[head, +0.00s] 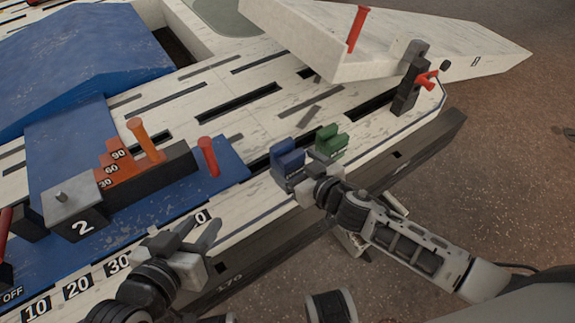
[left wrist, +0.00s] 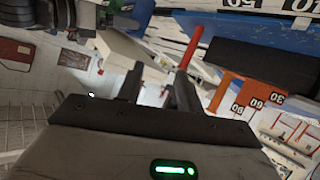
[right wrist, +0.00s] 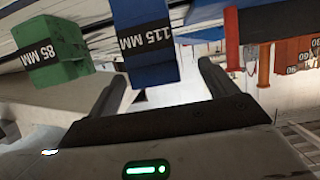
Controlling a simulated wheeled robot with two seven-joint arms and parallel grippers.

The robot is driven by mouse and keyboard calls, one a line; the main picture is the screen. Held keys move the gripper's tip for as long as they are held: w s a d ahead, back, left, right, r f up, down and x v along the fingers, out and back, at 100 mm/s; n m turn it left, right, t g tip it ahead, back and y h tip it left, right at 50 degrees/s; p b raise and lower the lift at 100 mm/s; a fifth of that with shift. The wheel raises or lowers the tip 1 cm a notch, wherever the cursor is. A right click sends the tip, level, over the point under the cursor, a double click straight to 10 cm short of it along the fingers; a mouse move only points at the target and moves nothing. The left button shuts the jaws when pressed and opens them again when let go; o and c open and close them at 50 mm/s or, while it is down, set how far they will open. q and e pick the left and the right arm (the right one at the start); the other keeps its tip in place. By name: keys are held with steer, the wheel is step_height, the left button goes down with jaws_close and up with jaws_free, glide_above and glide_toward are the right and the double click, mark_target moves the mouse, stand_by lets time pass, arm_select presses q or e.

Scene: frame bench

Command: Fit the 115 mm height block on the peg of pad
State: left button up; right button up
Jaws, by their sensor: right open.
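The blue block (head: 287,158) stands on the white bench's near edge; its label reads 115 MM in the right wrist view (right wrist: 150,60). A grey pad (head: 72,213) marked 2 sits on the blue plate at the left, with a small upright peg (head: 61,197) on top.
A green block (head: 331,141) marked 85 MM stands just right of the blue one. A raised white board (head: 390,45) tilts over the back right.

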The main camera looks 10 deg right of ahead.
mark_target(287, 156)
steer(key=x, duration=0.1)
steer(key=b+x, duration=0.1)
steer(key=x, duration=0.2)
steer(key=shift+w+d+f+b, duration=0.25)
steer(key=shift+d+f+b, duration=0.05)
steer(key=shift+b, duration=0.1)
steer(key=shift+w+a+f, duration=0.1)
steer(key=shift+w+a, duration=0.1)
steer(key=shift+w, duration=0.2)
arm_select(q)
steer(key=shift+s+d+r+t+h, duration=0.1)
steer(key=shift+d+r+t+h, duration=0.15)
steer(key=shift+r, duration=0.2)
steer(key=shift+d+r+t+h, duration=0.15)
steer(key=shift+r+t, duration=0.1)
steer(key=shift+r, duration=0.15)
arm_select(e)
steer(key=c, duration=1.4)
arm_select(q)
steer(key=shift+a+f, duration=0.1)
steer(key=shift+f, duration=0.1)
arm_select(e)
steer(key=c, duration=0.3)
steer(key=shift+r, duration=0.25)
steer(key=shift+c, duration=0.2)
